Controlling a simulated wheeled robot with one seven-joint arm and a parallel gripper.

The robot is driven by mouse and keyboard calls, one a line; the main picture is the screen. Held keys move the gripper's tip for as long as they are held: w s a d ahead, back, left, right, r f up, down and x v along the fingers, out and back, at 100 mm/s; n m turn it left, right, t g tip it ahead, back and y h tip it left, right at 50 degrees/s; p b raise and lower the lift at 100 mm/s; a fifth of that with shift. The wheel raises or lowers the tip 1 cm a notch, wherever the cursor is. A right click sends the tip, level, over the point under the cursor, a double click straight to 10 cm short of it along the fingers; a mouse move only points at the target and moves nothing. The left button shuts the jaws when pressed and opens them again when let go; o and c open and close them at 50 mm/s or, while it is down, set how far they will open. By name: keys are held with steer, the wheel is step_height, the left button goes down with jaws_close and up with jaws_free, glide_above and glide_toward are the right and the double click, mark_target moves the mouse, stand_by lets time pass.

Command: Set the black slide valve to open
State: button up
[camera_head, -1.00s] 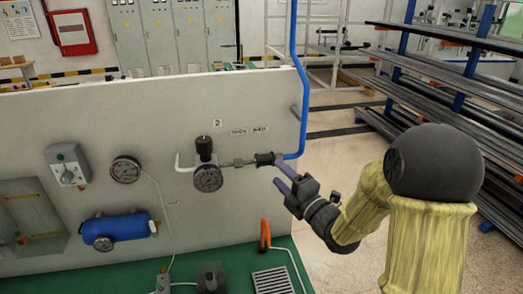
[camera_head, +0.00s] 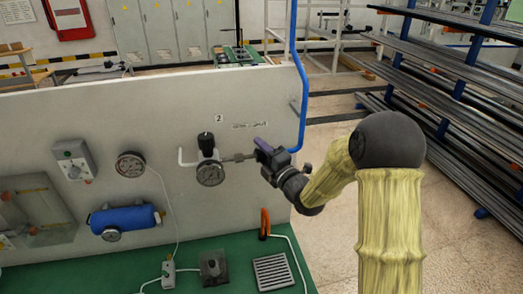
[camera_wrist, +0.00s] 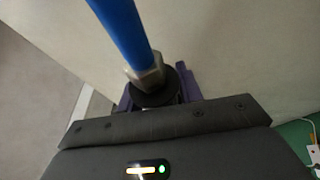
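The black slide valve sits on the pipe at the panel's right, where the blue hose joins. In the head view my gripper (camera_head: 264,150) covers it. In the wrist view its round black end (camera_wrist: 153,97) lies between my two purple fingers, with a metal fitting (camera_wrist: 147,76) and the blue hose (camera_wrist: 122,30) above it. The fingers are around the valve, close on both sides. I cannot tell whether they press on it. The valve's slide position is hidden.
A gauge (camera_head: 210,173) with a black-knobbed regulator (camera_head: 206,142) is left of the valve on the white panel (camera_head: 100,115). Small labels (camera_head: 249,126) sit above the pipe. A blue cylinder (camera_head: 124,219) is lower left. Metal racks (camera_head: 455,75) stand behind right, with open floor between.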

jaws_close()
